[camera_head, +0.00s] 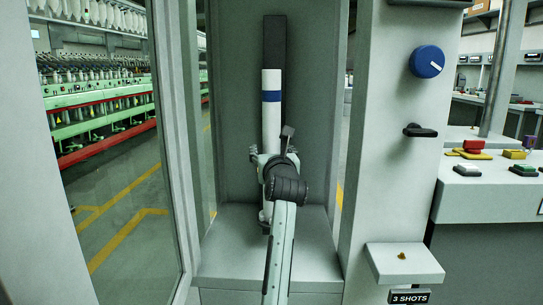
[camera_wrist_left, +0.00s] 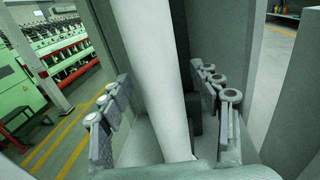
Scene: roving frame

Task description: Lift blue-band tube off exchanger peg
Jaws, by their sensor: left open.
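The white tube with a blue band (camera_head: 271,96) stands upright in a grey recess, in front of a dark vertical strip (camera_head: 274,30). My left gripper (camera_head: 273,158) is at its lower half, with the arm reaching in from below. In the left wrist view the tube (camera_wrist_left: 158,70) passes between the two spread fingers of my left gripper (camera_wrist_left: 166,115). A gap shows between the tube and the left finger; contact at the right finger is unclear. The wrist hides much of the tube's lower part, and the peg cannot be made out. My right gripper is not in view.
The recess has a pale floor (camera_head: 318,255) and close side walls. A glass panel (camera_head: 125,200) stands at left. On the right post are a blue knob (camera_head: 427,61), a black handle (camera_head: 419,131) and a small shelf (camera_head: 403,262) marked "3 SHOTS". A button console (camera_head: 490,195) stands further right.

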